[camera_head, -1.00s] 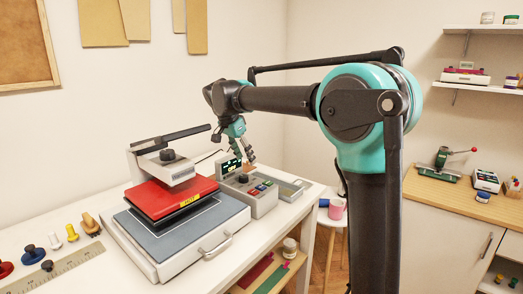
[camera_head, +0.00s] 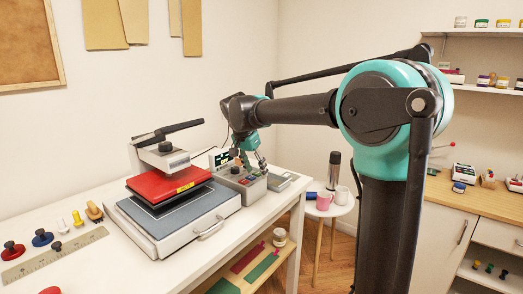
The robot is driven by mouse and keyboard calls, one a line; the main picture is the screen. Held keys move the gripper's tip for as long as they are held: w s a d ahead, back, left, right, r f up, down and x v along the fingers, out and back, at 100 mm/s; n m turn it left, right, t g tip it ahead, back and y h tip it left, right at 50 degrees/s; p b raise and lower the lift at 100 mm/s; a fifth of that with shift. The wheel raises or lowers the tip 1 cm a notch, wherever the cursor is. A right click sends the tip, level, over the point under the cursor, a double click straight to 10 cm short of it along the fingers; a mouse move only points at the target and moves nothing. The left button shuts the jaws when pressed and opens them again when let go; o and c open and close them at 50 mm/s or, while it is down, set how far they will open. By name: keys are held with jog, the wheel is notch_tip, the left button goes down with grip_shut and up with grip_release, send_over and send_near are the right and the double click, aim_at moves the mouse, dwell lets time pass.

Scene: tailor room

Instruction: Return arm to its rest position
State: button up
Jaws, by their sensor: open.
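My arm spans the right half of the head view, with its black upper link reaching left over the white table. My gripper (camera_head: 257,162) hangs from the wrist at the arm's far end, fingers pointing down. It is open and I see nothing between its fingers. It appears above or beside the grey control box (camera_head: 246,184); the exact gap cannot be told. The wrist hides part of the box's back.
A heat press with a red upper plate (camera_head: 150,183) stands on the white table (camera_head: 66,262). A round stool (camera_head: 342,208) holds a pink mug (camera_head: 324,201) and a dark cylinder (camera_head: 333,171). A wooden counter (camera_head: 466,203) stands at right. Floor shows between table and counter.

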jog(key=s+d+f+n+y, duration=0.1)
jog(key=s+d+f+n, duration=0.3)
jog(key=s+d+f, duration=0.8)
jog(key=d+f, duration=0.1)
jog(key=d, duration=0.2)
jog(key=shift+d+f+y, duration=0.3)
jog(key=shift+d+f, duration=0.05)
jog(key=s+d+f+n, duration=0.1)
jog(key=s+f, duration=0.2)
jog(key=s, duration=0.1)
jog(key=s+d+f+n, duration=0.1)
jog(key=s+d+f, duration=0.1)
jog(key=s+f, duration=0.2)
jog(key=s+d+f+n+t+y, duration=0.1)
jog(key=s+d+f, duration=0.1)
jog(key=s, duration=0.3)
jog(key=shift+s+d+f+n, duration=0.15)
jog(key=shift+f+n, duration=0.05)
jog(key=shift+f, duration=0.15)
jog(key=shift+s+d+f+n, duration=0.1)
jog(key=shift+s+f+n, duration=0.1)
jog(key=shift+f, duration=0.15)
